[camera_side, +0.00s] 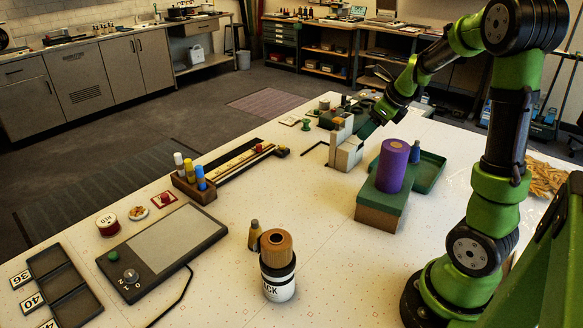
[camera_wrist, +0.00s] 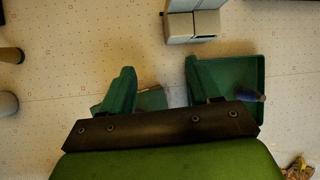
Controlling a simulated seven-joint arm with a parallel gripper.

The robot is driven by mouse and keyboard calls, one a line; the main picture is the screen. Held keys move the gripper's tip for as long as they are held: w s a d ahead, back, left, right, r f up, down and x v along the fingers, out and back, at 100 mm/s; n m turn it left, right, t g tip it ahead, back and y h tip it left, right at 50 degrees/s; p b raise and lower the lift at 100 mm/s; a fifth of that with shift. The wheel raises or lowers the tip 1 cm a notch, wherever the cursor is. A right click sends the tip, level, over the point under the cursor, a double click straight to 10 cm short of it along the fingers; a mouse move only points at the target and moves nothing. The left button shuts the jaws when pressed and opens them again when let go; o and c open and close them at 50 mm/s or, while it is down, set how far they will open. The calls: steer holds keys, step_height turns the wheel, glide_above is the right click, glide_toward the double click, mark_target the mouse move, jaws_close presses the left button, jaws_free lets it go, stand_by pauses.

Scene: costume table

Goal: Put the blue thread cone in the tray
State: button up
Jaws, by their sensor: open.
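The blue thread cone (camera_side: 415,151) stands behind and to the right of the purple cylinder in the side view, its lower part hidden. The wrist view also shows the dark blue cone (camera_wrist: 248,95), apparently standing inside the green tray near its lower right part. The shallow green tray (camera_side: 433,166) lies beyond the green-topped box; its rim shows in the wrist view (camera_wrist: 262,70). My gripper (camera_wrist: 160,74) is open, with its two green fingers spread and nothing seen between them. It is raised above the table, with the cone to its right in the wrist view.
A purple cylinder (camera_side: 392,165) stands on a green-topped box (camera_side: 380,207) beside the tray. Grey blocks (camera_side: 346,150) stand left of them. The table's middle is mostly clear.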

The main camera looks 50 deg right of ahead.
steer(key=a+r+n+t+y, duration=0.1)
steer(key=a+r+n, duration=0.1)
steer(key=a+n, duration=0.45)
steer(key=a+r+n+y, duration=0.1)
steer(key=a+r+n, duration=0.2)
steer(key=a+n, duration=0.35)
steer(key=s+a+n, duration=0.4)
steer(key=a+n, duration=0.4)
steer(key=n, duration=0.1)
steer(key=s+a+r+n+y, duration=0.1)
steer(key=s+a+n, duration=0.4)
steer(key=a+n, duration=0.3)
steer(key=shift+a+r+n, duration=0.3)
steer(key=shift+a+n, duration=0.1)
